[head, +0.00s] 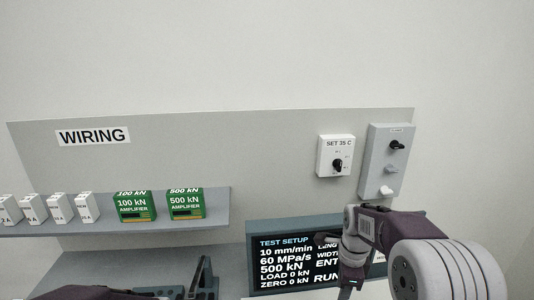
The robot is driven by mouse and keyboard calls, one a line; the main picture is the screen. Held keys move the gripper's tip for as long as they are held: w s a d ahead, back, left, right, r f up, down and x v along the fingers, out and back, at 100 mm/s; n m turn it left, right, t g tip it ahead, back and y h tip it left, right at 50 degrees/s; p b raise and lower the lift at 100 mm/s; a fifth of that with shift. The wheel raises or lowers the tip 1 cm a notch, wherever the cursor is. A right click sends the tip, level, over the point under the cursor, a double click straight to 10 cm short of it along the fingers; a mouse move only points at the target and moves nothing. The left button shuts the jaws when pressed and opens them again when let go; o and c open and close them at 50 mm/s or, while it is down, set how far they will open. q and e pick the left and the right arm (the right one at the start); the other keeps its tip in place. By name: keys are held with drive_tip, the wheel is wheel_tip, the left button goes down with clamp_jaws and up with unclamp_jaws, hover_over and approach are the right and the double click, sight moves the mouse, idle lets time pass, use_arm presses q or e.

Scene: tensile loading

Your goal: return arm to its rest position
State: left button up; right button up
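My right arm (438,268) comes in from the lower right, in front of the right part of the test setup screen (284,262). My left arm (80,294) shows only as a strip along the bottom edge. The dark tip of my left gripper (200,281) rises at the bottom, left of the screen. Most of it is cut off, so its opening is unclear. I see nothing held in either gripper.
A grey panel carries a WIRING label (93,136), a SET 35 C knob box (336,156) and a grey switch box (386,162). A shelf (130,222) holds several small white blocks (58,208) and two green amplifiers (135,207) at left. Space above the panel is clear.

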drive_tip(key=s+a+f+n, duration=0.1)
drive_tip(key=s+f+n, duration=0.1)
drive_tip(key=s+n, duration=0.3)
drive_tip(key=s+a+f+n, duration=0.1)
drive_tip(key=s+f+n, duration=0.1)
drive_tip(key=s+n, duration=0.3)
drive_tip(key=s+a+f+n, duration=0.2)
drive_tip(key=s+f+n, duration=0.1)
drive_tip(key=s+n, duration=0.3)
drive_tip(key=shift+a+f+n+b, duration=0.1)
drive_tip(key=shift+n+b, duration=0.2)
drive_tip(key=shift+n, duration=0.2)
drive_tip(key=shift+w+n+t, duration=0.3)
drive_tip(key=shift+w+n, duration=0.1)
drive_tip(key=shift+n, duration=0.6)
drive_tip(key=shift+w+n, duration=0.3)
drive_tip(key=shift+n, duration=0.4)
drive_tip(key=shift+a, duration=0.1)
drive_tip(key=shift+s, duration=0.15)
